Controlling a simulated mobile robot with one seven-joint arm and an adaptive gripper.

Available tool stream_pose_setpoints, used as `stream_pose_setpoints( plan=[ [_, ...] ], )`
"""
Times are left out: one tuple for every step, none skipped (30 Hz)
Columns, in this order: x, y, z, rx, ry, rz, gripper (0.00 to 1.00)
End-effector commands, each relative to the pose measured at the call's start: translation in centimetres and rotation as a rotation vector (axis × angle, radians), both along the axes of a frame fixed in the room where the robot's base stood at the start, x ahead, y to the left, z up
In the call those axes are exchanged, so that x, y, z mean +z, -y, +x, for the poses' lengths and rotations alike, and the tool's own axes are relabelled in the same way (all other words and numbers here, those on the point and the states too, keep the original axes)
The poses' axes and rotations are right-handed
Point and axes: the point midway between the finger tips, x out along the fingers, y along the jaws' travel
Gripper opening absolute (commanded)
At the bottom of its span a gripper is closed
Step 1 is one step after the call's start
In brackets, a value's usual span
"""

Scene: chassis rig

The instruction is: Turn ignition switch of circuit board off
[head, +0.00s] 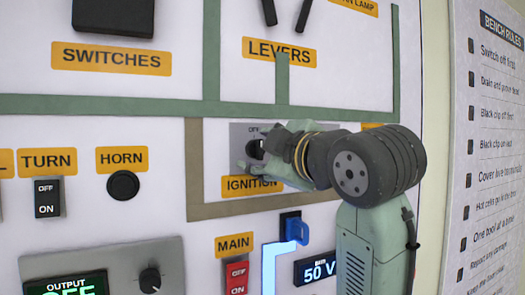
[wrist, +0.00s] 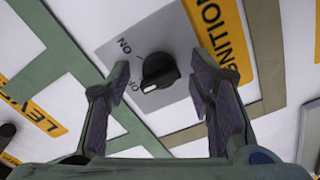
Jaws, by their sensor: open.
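The ignition switch (wrist: 158,72) is a black rotary knob with a white mark, on a grey plate (wrist: 185,112) above the yellow IGNITION label (head: 252,182). In the wrist view its white mark faces lower left, near the partly hidden OFF lettering; ON is printed at upper left. In the head view the knob (head: 254,149) is partly covered by my gripper (head: 262,158). My gripper is open, its fingers on either side of the knob in the wrist view (wrist: 160,82). Neither finger clearly touches it, and the depth between them is hard to judge.
The board also holds a HORN button (head: 123,185), a TURN switch (head: 47,197), a red MAIN switch (head: 236,278), a blue connector (head: 292,228) and a 50 V display (head: 317,267). Levers (head: 287,12) hang above. A rules sheet (head: 490,150) is at right.

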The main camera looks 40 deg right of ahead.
Motion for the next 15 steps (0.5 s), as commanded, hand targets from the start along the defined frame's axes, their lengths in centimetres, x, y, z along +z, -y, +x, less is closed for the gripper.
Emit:
stream_pose_setpoints(
  plan=[
    [0.0,0.0,-0.2,0.000,0.001,0.000,0.49],
    [0.0,-0.1,-0.4,0.000,0.001,0.000,0.49],
    [0.1,-0.2,-0.8,-0.001,0.002,0.000,0.49],
    [0.1,-0.2,-1.1,-0.001,0.002,-0.002,0.49],
    [0.1,-0.3,-1.6,-0.002,0.003,-0.002,0.49],
    [0.1,-0.5,-2.3,-0.003,0.002,-0.003,0.49],
    [0.1,-0.6,-2.9,-0.003,0.002,-0.003,0.49],
    [0.1,-0.8,-3.5,-0.003,0.003,-0.003,0.49],
    [0.1,-1.0,-4.4,-0.003,0.003,-0.003,0.49],
    [0.1,-1.2,-5.0,-0.002,0.004,-0.004,0.49],
    [0.1,-1.3,-5.7,-0.003,0.003,-0.003,0.49],
    [0.1,-1.5,-6.5,-0.003,0.003,-0.003,0.49],
    [0.1,-1.7,-7.1,-0.003,0.002,-0.004,0.49],
    [0.1,-1.8,-7.7,-0.003,0.003,-0.004,0.49],
    [0.1,-2.0,-8.4,-0.002,0.003,-0.003,0.49]
  ],
)
